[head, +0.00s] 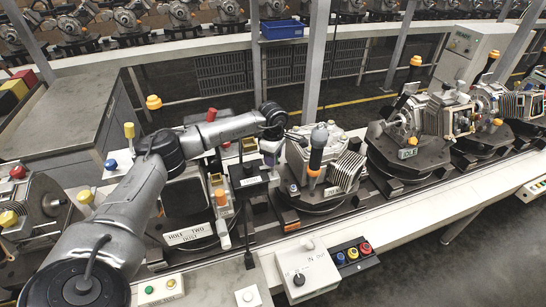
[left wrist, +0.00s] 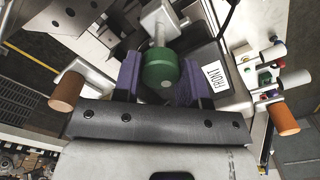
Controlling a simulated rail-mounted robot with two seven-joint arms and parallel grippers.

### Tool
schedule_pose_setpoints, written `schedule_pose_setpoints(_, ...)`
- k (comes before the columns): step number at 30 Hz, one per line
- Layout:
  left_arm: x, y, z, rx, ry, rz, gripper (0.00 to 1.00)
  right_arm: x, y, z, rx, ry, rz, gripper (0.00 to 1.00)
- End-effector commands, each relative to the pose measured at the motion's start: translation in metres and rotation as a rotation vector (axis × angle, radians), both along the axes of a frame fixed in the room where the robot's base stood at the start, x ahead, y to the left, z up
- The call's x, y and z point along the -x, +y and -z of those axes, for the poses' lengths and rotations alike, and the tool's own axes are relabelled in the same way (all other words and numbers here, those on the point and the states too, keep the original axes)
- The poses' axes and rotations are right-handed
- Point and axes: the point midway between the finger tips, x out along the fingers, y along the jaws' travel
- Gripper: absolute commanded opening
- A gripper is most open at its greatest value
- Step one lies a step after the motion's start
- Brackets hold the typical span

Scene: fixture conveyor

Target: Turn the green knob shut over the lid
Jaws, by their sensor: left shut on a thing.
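The green knob (left wrist: 161,69) shows in the left wrist view as a round green cylinder on the end of a light metal post. My left gripper (left wrist: 160,82) has its two purple fingers on either side of the knob and is shut on it. In the head view my left arm reaches in from the left, and the gripper (head: 271,150) points down beside the grey fixture box (head: 318,155); the knob is hard to make out there. I cannot clearly tell the lid from the other metal parts. My right gripper is not in view.
A plate marked FRONT (left wrist: 215,77) lies right of the knob. A switch box (head: 306,268) sits at the front edge.

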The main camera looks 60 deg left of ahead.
Motion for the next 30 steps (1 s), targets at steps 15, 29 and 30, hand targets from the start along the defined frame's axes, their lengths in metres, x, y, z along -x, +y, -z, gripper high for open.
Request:
schedule_pose_setpoints(15,-0.0006,-0.0008,-0.0019,0.002,-0.002,0.020,0.15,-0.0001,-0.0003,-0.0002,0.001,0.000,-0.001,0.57)
schedule_pose_setpoints(29,-0.0002,-0.0003,-0.0006,0.001,-0.001,0.017,0.64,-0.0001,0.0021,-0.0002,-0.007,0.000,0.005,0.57)
schedule_pose_setpoints(30,-0.0002,-0.0003,-0.0007,0.001,-0.001,0.017,0.64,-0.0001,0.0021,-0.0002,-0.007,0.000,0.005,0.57)
